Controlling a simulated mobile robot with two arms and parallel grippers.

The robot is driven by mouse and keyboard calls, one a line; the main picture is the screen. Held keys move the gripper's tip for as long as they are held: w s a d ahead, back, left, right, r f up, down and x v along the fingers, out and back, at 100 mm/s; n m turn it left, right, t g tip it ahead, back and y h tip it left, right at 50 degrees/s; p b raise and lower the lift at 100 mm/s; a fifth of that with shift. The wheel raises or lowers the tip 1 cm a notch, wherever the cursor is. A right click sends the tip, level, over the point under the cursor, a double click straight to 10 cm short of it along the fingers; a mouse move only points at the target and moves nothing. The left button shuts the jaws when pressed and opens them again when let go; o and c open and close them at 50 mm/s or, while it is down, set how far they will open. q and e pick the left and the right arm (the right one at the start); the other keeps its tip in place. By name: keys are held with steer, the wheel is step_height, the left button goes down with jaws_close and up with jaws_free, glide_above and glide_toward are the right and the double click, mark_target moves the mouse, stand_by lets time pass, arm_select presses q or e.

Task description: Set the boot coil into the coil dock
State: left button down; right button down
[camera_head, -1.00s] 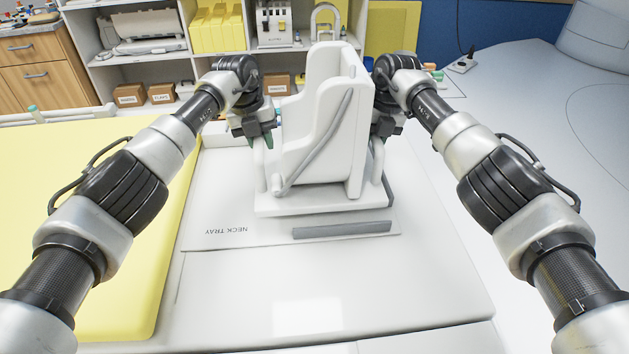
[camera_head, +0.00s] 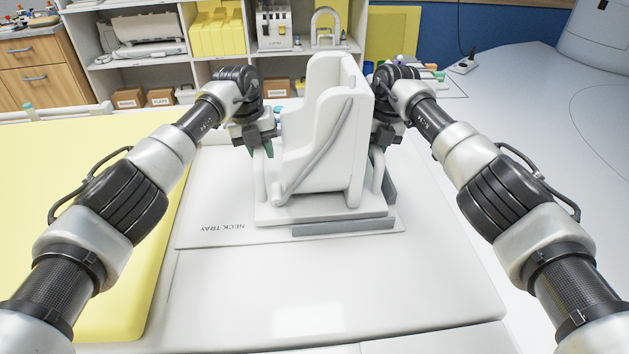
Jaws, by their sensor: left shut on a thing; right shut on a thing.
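The white boot coil (camera_head: 308,140), with a tall back and a grey strap across its side, stands upright on a flat white base above the neck tray (camera_head: 200,234). My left gripper (camera_head: 264,148) is shut on the handle on the coil's left side. My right gripper (camera_head: 379,145) is shut on the coil's right side; its fingertips are mostly hidden behind the coil. I cannot tell whether the base touches the tray. I cannot pick out the coil dock for certain.
The white table (camera_head: 330,300) in front of the tray is clear. A yellow pad (camera_head: 80,200) lies at the left. Shelves (camera_head: 220,68) with boxes and equipment stand behind. A grey bar (camera_head: 343,228) lies along the tray's front edge.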

arm_select(q)
steer(key=shift+f, duration=0.2)
arm_select(e)
steer(key=shift+f, duration=0.15)
arm_select(q)
steer(key=c, duration=1.3)
jaws_free()
arm_select(e)
steer(key=c, duration=1.3)
jaws_free()
arm_select(q)
steer(key=shift+o, duration=1.4)
steer(key=shift+s, duration=0.1)
arm_select(e)
steer(key=shift+o, duration=1.4)
steer(key=shift+s, duration=0.1)
arm_select(q)
steer(key=shift+o, duration=0.2)
steer(key=shift+s+r, duration=0.1)
steer(key=shift+r, duration=0.05)
arm_select(e)
steer(key=shift+o, duration=0.2)
steer(key=shift+s, duration=0.1)
